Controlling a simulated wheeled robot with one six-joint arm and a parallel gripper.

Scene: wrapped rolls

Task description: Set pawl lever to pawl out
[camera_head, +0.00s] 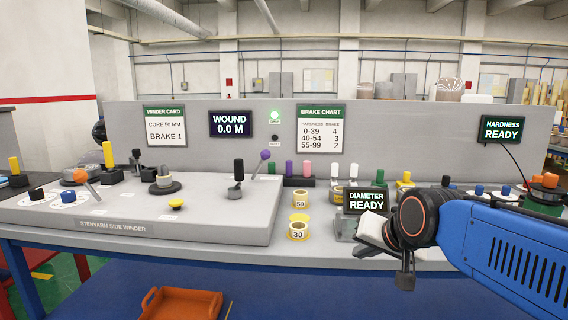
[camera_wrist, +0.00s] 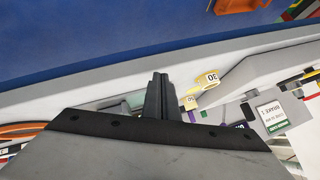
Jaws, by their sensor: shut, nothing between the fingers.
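Several levers stand on the grey winder console (camera_head: 130,212). I cannot tell by any readable label which is the pawl lever. A black-knobbed lever (camera_head: 239,171) stands upright near the console's right side. A purple-knobbed lever (camera_head: 264,157) behind it leans right. An orange-handled lever (camera_head: 83,178) at the left is tilted. A yellow-handled lever (camera_head: 108,155) and a black one (camera_head: 136,156) stand upright at the back left. My gripper (camera_wrist: 158,82) is shut and empty in the wrist view, right of the console and apart from all these levers.
Yellow rolls marked 50 (camera_head: 300,200) and 30 (camera_head: 298,230) stand right of the console. The diameter display (camera_head: 366,201) stands close to my wrist. An orange tray (camera_head: 181,304) lies at the front. The back panel holds the brake chart (camera_head: 320,129) and wound display (camera_head: 230,124).

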